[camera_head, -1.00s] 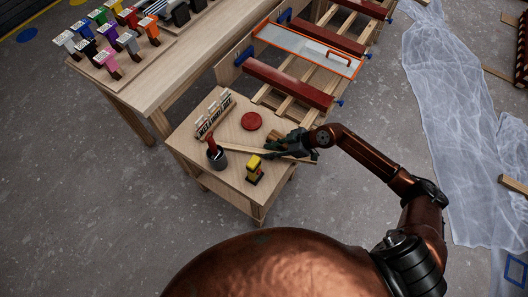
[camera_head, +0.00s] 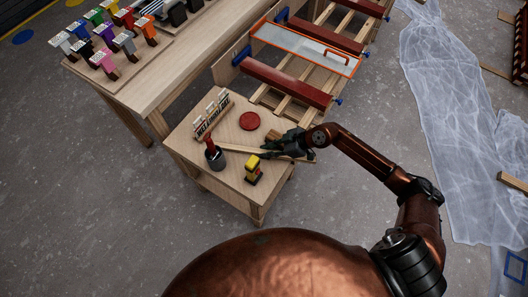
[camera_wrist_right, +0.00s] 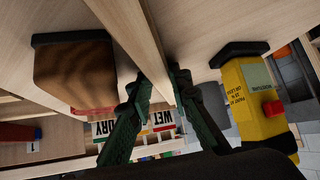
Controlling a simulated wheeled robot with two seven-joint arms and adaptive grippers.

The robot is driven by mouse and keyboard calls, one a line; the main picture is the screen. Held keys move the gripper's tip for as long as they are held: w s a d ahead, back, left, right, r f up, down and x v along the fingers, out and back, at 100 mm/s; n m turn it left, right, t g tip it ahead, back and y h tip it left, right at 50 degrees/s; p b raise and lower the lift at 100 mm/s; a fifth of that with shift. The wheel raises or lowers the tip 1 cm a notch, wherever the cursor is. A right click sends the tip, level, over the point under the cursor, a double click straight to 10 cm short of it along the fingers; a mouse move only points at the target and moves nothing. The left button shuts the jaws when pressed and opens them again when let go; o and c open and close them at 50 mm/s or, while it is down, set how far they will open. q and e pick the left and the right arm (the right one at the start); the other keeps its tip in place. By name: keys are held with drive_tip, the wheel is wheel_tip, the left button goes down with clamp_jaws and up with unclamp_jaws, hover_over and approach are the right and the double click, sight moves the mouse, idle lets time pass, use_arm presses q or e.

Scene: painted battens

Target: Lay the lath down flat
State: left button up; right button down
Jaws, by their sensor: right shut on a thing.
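The lath (camera_head: 238,148) is a thin pale wooden strip above the small wooden table (camera_head: 205,178). It runs left to right from near the dark pot into my right gripper (camera_head: 268,152), and pale wood shows beyond the hand. In the right wrist view the lath (camera_wrist_right: 145,35) passes between the two green fingers of my right gripper (camera_wrist_right: 158,82), which are shut on it. It seems close to the tabletop; I cannot tell whether it touches. My left gripper is not in view.
A yellow meter (camera_head: 254,169) stands close in front of the lath. A dark pot (camera_head: 216,162) with a red handle is at its left end. Behind are a red disc (camera_head: 250,121) and a sign rack (camera_head: 212,118). A brown block (camera_wrist_right: 72,75) is beside the fingers.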

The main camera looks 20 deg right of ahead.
drive_tip(key=shift+r, duration=0.15)
drive_tip(key=shift+r, duration=0.2)
wheel_tip(320, 180, up, 3)
drive_tip(key=shift+f+p, duration=0.1)
drive_tip(key=shift+p, duration=1.05)
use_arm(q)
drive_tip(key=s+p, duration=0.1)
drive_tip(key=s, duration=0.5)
use_arm(e)
drive_tip(key=shift+v, duration=1.15)
drive_tip(key=v, duration=0.1)
drive_tip(key=p+v, duration=0.1)
drive_tip(key=v, duration=0.2)
drive_tip(key=shift+s+a+r+p, duration=0.1)
drive_tip(key=shift+s+r+p, duration=0.05)
drive_tip(key=shift+r+p, duration=0.35)
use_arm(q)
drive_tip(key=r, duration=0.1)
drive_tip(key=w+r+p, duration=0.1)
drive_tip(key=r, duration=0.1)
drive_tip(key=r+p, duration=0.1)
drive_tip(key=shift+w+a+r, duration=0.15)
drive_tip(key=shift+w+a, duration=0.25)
use_arm(e)
drive_tip(key=s+d+r, duration=0.4)
drive_tip(key=s+d, duration=0.1)
drive_tip(key=d, duration=0.2)
drive_tip(key=shift+s+d+r, duration=0.25)
drive_tip(key=shift+d, duration=0.1)
